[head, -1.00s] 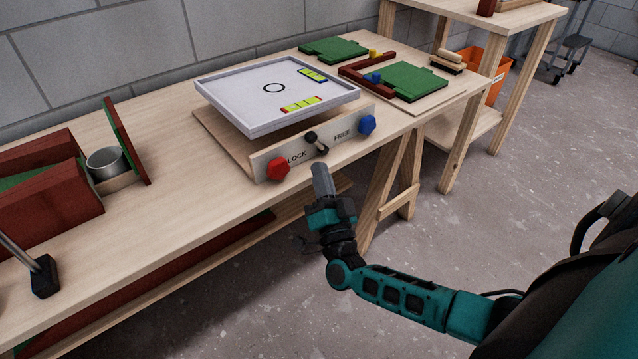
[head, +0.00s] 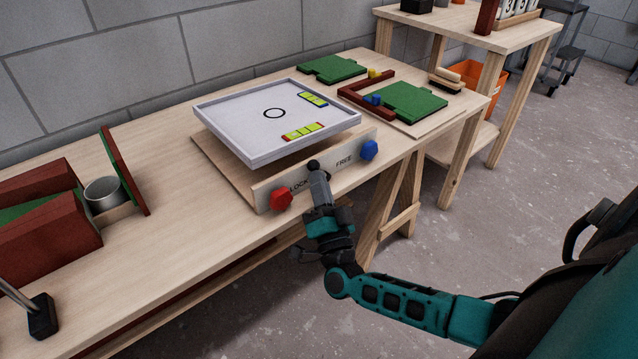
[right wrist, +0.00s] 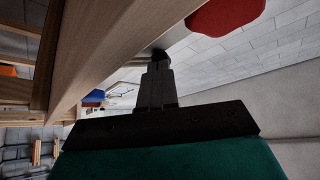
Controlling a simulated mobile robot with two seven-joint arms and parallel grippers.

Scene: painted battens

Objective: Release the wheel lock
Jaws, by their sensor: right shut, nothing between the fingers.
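The lock panel (head: 268,186) is the pale front plate of a raised tray unit, marked LOCK on the left and FREE on the right. Its small lever has a black knob (head: 313,165), which leans up and left from the pivot; my gripper hides the lower lever. A red knob (head: 281,199) is at the LOCK end and a blue knob (head: 369,150) at the FREE end. My right gripper (head: 318,177) is shut and empty, its tip right at the lever; I cannot tell if they touch. In the right wrist view the fingertips (right wrist: 160,66) point at a dark knob.
The white tray (head: 230,126) sits above the panel on the wooden bench (head: 165,250). Green boards (head: 415,103) lie at the back right. A metal cup (head: 103,195) and red-brown blocks stand at the left. The floor in front is open.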

